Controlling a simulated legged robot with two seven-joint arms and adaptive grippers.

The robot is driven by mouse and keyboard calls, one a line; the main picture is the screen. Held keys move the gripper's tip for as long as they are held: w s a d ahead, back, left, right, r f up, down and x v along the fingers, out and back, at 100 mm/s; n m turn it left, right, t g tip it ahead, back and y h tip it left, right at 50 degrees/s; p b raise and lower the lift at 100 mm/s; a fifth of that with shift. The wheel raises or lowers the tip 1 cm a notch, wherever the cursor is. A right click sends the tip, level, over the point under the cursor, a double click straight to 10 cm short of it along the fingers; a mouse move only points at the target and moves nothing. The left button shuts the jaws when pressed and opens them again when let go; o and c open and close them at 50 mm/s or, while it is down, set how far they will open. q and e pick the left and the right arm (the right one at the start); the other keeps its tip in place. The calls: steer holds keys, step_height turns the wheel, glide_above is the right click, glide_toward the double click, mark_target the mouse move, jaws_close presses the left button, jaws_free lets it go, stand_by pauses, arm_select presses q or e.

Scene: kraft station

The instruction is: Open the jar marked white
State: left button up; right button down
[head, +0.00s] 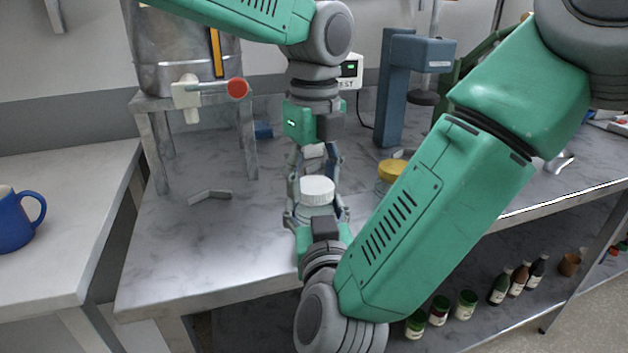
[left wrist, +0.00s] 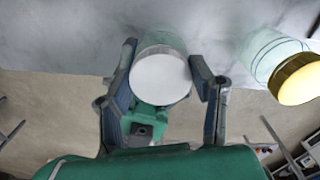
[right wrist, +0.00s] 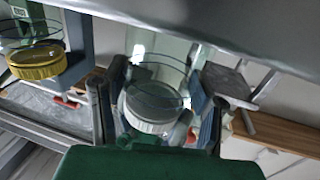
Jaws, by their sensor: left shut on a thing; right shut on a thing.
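A clear glass jar with a white lid (head: 317,190) stands at the table's front, between my two grippers. Its lid also shows in the left wrist view (left wrist: 160,80) and the right wrist view (right wrist: 150,108). My left gripper (head: 314,165) comes from the far side, its fingers either side of the jar. My right gripper (head: 318,216) comes from the near side, its fingers also around the jar. Both are shut on it; which one grips the lid and which the glass is hard to tell. The lid appears seated on the glass.
A yellow-lidded jar (head: 391,170) stands right of the grippers, partly behind my right arm. A blue press-like stand (head: 392,90) is behind it. A metal vessel with a red-ended tap (head: 237,88) stands back left. The table's left front is mostly clear.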

arm_select(q)
steer(key=n, duration=0.5)
steer(key=shift+d, duration=0.15)
steer(key=n, duration=0.3)
steer(key=shift+r, duration=0.1)
steer(key=n, duration=0.6)
steer(key=shift+n, duration=0.3)
steer(key=shift+w+a, duration=0.1)
steer(key=shift+a, duration=0.1)
steer(key=o, duration=1.3)
steer(key=shift+a, duration=0.1)
steer(key=shift+r, duration=0.1)
